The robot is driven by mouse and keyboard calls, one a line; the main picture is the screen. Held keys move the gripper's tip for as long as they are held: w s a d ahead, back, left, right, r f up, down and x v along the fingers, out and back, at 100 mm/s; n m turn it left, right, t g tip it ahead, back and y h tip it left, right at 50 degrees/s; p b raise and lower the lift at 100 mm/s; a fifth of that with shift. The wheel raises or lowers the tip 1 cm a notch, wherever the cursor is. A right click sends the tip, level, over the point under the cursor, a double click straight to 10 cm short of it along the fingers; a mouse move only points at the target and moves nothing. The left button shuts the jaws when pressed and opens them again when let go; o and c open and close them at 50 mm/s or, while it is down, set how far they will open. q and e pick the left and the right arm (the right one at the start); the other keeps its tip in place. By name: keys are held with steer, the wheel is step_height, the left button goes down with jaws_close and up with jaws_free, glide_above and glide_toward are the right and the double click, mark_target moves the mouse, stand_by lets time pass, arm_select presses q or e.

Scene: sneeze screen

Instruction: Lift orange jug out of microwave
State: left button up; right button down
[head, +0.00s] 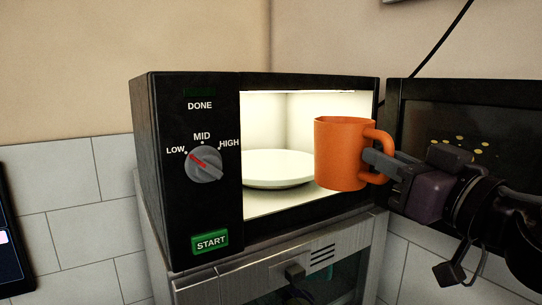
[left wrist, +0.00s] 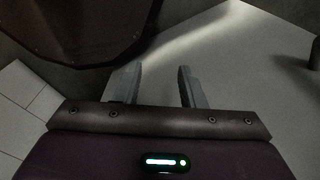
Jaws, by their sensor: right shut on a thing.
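The orange jug (head: 340,152) is upright in front of the right part of the microwave (head: 190,125) opening in the head view. My right gripper (head: 378,165) is shut on the jug's handle from the right. The jug covers part of the lit interior, and a white plate (head: 277,170) lies inside to its left. My left gripper (left wrist: 158,88) shows in the left wrist view with its two fingers apart and nothing between them. It is not seen in the head view.
The microwave door (head: 455,110) stands open at the right, behind my right arm. The microwave rests on a metallic appliance (head: 230,284). A dark panel (head: 12,240) is at the left edge. A black cable (head: 440,42) hangs along the wall.

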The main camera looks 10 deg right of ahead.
steer(key=d+r+b+v, duration=0.1)
steer(key=r+b+v, duration=0.1)
steer(key=b+v, duration=0.7)
steer(key=shift+r+b+v, duration=0.3)
steer(key=shift+b+v, duration=0.05)
steer(key=shift+v, duration=2.65)
